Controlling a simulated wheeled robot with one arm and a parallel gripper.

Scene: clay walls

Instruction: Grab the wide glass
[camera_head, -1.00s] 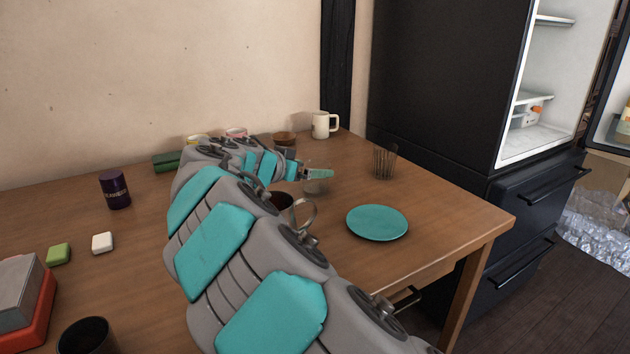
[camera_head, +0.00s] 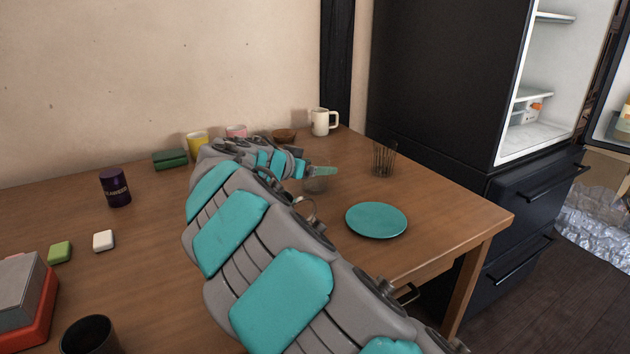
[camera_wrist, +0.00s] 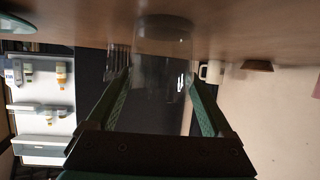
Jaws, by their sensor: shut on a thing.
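The wide glass (camera_wrist: 162,75) is a clear, smooth glass between my gripper's two green-padded fingers in the wrist view, which appears upside down. My gripper (camera_wrist: 160,100) is shut on it, with one finger on each side. In the head view the wide glass (camera_head: 316,184) shows faintly below the teal fingertip of my gripper (camera_head: 318,171), over the table. My arm hides part of it. I cannot tell whether its base touches the table. A ribbed, taller glass (camera_head: 384,159) stands to the right, apart from my gripper.
A teal plate (camera_head: 376,220) lies near the table's right edge. A white mug (camera_head: 323,121) and brown bowl (camera_head: 284,136) stand at the back. A yellow cup (camera_head: 197,145) and green box (camera_head: 170,159) are near the wall. The fridge (camera_head: 450,90) stands open at the right.

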